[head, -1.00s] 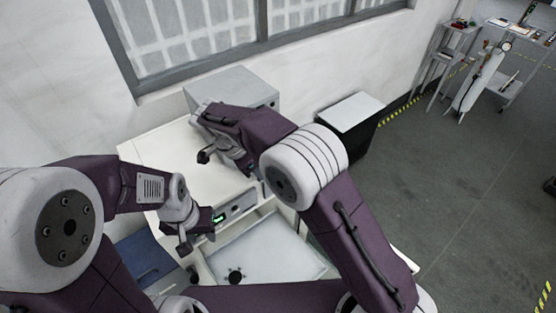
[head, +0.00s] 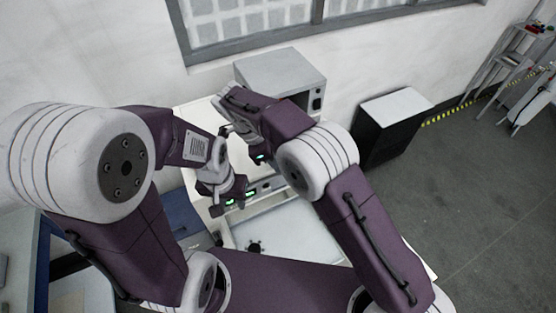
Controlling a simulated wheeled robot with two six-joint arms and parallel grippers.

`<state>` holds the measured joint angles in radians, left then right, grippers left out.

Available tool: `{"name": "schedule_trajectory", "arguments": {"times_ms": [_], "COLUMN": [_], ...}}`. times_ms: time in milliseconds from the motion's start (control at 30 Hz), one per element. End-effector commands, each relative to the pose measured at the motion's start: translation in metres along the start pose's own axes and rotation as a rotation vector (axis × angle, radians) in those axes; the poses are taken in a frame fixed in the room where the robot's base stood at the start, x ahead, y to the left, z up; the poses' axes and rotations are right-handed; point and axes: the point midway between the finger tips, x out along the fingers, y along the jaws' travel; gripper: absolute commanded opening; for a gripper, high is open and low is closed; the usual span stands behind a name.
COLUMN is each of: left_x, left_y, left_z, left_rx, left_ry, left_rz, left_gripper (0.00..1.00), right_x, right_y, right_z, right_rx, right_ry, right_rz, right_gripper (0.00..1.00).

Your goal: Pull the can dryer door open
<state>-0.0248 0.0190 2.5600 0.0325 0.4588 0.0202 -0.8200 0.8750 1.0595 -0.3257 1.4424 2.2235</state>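A white cabinet with a control panel (head: 267,187) on its front edge stands ahead, and I take it for the can dryer. Below the panel is a flat pale surface (head: 300,232) with a dark round part on it. I cannot tell whether this surface is the door or how far open the door is. My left gripper (head: 228,200) is in front of the panel's left end, pointing down. I cannot tell whether it touches anything. My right gripper (head: 256,152) is over the cabinet top, partly hidden by its own arm. The finger gaps of both grippers are unclear.
A grey box-shaped appliance (head: 281,73) sits at the back by the wall. A black cabinet with a white top (head: 397,106) stands to the right. A blue surface (head: 186,218) lies at the left.

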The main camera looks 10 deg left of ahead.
Motion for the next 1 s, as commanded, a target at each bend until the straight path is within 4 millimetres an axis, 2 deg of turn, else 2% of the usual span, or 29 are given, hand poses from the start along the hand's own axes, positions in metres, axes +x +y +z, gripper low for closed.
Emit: {"name": "schedule_trajectory", "arguments": {"times_ms": [200, 233, 600, 733, 1000], "left_x": [0.000, 0.000, 0.001, 0.006, 0.002], "left_y": [0.000, 0.000, 0.000, 0.000, 0.000], "left_z": [0.000, 0.000, 0.000, 0.001, 0.000], "left_rx": [0.000, 0.000, 0.000, 0.000, 0.000], "left_ry": [0.000, 0.000, 0.000, 0.000, 0.000], "left_rz": [0.000, 0.000, 0.000, 0.000, 0.000], "left_gripper": [0.36, 0.36, 0.36, 0.36, 0.36], "right_x": [-0.001, -0.001, -0.003, -0.017, -0.062], "right_y": [-0.001, -0.001, -0.001, -0.001, -0.001], "right_z": [0.000, 0.000, 0.000, 0.001, 0.000], "right_rx": [-0.001, -0.001, 0.000, 0.001, 0.000], "right_ry": [-0.002, -0.002, -0.001, -0.003, -0.002], "right_rz": [-0.003, -0.003, -0.002, -0.005, -0.004], "right_gripper": [0.00, 0.17, 0.18, 0.18, 0.18]}}
